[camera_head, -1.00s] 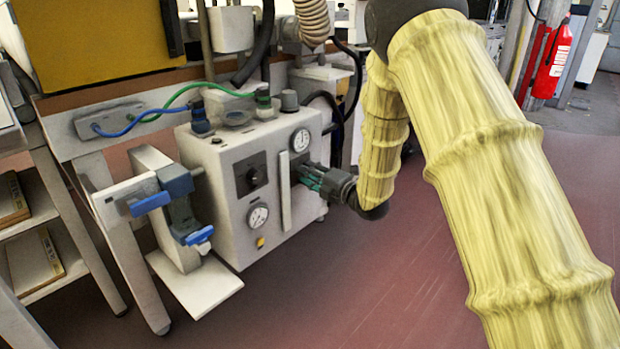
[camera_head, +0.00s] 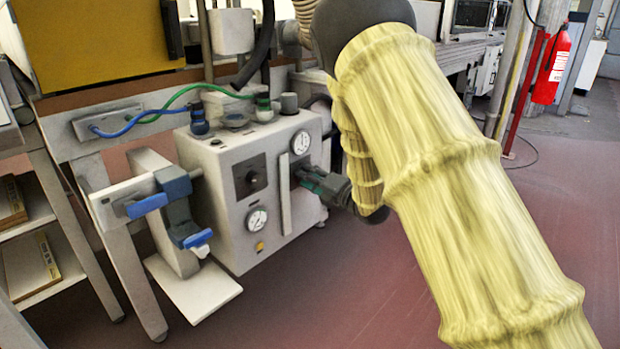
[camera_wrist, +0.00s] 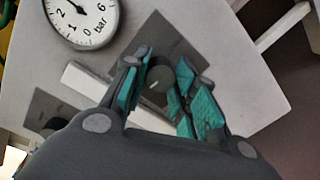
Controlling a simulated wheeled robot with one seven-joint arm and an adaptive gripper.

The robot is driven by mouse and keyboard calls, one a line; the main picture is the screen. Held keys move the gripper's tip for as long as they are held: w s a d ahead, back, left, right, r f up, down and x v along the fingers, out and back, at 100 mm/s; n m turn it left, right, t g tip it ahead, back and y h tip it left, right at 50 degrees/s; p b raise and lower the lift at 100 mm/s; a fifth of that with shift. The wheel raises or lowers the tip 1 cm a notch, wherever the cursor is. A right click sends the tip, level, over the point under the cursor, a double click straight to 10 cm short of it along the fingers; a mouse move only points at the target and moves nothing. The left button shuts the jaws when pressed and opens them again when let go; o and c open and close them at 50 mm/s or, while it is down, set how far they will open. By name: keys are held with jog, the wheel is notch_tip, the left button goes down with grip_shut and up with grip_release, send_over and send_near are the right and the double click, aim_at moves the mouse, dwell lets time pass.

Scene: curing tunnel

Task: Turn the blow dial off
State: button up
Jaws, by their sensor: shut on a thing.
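A grey control box (camera_head: 228,240) stands on the left with two dials on its front. The right-hand dial is a round dark knob (camera_wrist: 158,80) with a short white mark, on a grey plate in the wrist view. My gripper (camera_head: 298,176) reaches the box from the right. In the wrist view my gripper (camera_wrist: 160,92) is shut on this knob, with teal fingertips on either side. The other dial (camera_head: 253,178) is a black knob left of a pale vertical bar. I see no readable dial labels.
Two gauges, an upper one (camera_head: 300,142) and a lower one (camera_head: 257,219), sit on the box. Blue and green hoses (camera_head: 160,112) run above it. A clamp with blue handles (camera_head: 147,205) stands left. Open floor (camera_head: 330,290) lies in front.

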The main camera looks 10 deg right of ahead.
jog(key=shift+s+a+f, duration=0.1)
jog(key=shift+a, duration=0.1)
jog(key=o, duration=1)
jog(key=shift+o, duration=0.2)
jog(key=shift+d, duration=0.1)
jog(key=v, duration=1.2)
